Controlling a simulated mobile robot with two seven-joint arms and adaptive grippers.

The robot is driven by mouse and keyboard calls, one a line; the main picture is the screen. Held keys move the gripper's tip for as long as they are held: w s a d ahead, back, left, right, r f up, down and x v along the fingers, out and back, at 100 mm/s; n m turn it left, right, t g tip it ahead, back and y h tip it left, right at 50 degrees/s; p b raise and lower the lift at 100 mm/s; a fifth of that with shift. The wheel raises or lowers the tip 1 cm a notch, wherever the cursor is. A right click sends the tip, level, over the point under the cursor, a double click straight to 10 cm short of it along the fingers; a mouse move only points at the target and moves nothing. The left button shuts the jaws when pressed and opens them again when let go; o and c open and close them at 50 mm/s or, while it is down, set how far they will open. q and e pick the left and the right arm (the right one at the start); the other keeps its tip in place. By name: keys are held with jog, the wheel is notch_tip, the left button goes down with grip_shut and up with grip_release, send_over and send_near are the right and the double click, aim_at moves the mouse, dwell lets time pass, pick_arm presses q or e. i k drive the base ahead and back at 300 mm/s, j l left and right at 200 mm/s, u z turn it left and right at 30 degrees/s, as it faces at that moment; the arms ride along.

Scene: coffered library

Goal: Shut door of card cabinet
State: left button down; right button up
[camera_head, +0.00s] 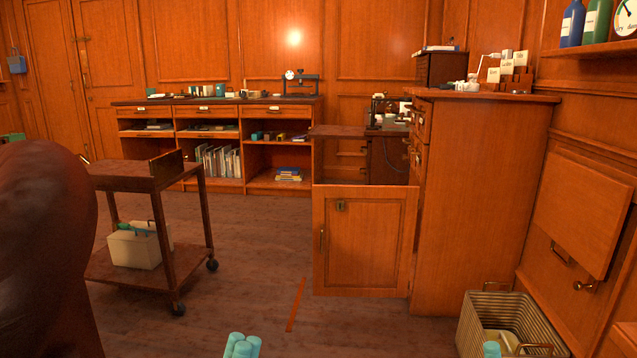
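The card cabinet (482,200) is a tall orange-brown wooden cabinet at the right, with drawers high on its front. Its door (366,245) stands open, reaching out to the left from the cabinet's front edge. The door has a recessed panel, a small dark lock plate near its top left and a handle at its left edge. My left gripper (242,346) shows only as teal tips at the bottom edge, below and left of the door and apart from it. A teal tip of my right gripper (491,349) shows at the bottom, in front of the basket. Neither gripper's opening is clear.
A ribbed basket (470,318) stands by the cabinet's foot. A wheeled trolley (195,225) with a pale box stands at the left. A large dark rounded shape (45,245) blocks the near left. Shelves (215,135) line the back wall.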

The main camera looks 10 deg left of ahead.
aim_at(365, 249)
jog(key=i+l, duration=0.1)
jog(key=i, duration=1.95)
jog(key=u, duration=0.05)
